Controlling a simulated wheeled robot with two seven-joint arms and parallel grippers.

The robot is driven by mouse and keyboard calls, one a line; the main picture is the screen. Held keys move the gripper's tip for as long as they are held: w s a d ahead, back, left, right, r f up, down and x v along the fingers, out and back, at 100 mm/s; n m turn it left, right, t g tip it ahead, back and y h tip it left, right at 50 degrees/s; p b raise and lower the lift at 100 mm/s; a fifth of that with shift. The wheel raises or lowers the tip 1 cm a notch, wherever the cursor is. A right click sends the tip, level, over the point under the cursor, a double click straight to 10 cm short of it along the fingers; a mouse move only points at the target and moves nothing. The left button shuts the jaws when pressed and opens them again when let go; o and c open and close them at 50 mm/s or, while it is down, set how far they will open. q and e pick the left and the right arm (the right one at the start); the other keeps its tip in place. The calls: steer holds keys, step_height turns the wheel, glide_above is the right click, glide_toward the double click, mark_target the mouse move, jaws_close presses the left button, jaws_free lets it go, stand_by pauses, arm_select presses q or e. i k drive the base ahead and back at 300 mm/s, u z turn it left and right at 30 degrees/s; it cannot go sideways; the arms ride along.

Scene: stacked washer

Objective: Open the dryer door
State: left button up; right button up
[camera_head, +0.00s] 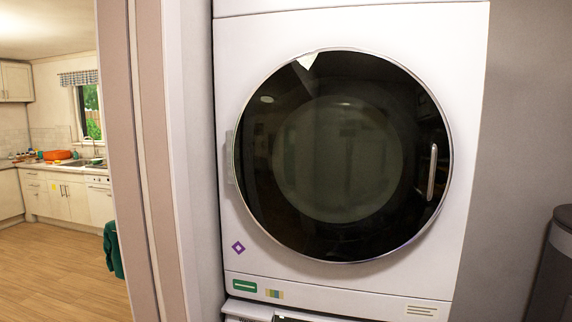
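The white dryer (244,75) fills the middle of the head view. Its round dark glass door (341,232) is shut, flush with the front, inside a thin silver rim. A vertical silver handle (432,172) sits on the right side of the door. The hinge (230,157) shows at the door's left edge. Neither of my grippers is in the view.
The washer's top edge (245,311) shows just below the dryer. A door frame (155,160) stands close on the left, with a kitchen beyond it. A dark bin (552,275) stands at the lower right. The wall right of the dryer is bare.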

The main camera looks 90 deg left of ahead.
mark_target(338, 155)
steer(key=u, duration=2.75)
steer(key=k, duration=0.55)
steer(key=u, duration=0.25)
steer(key=i, duration=1.1)
steer(key=z, duration=0.6)
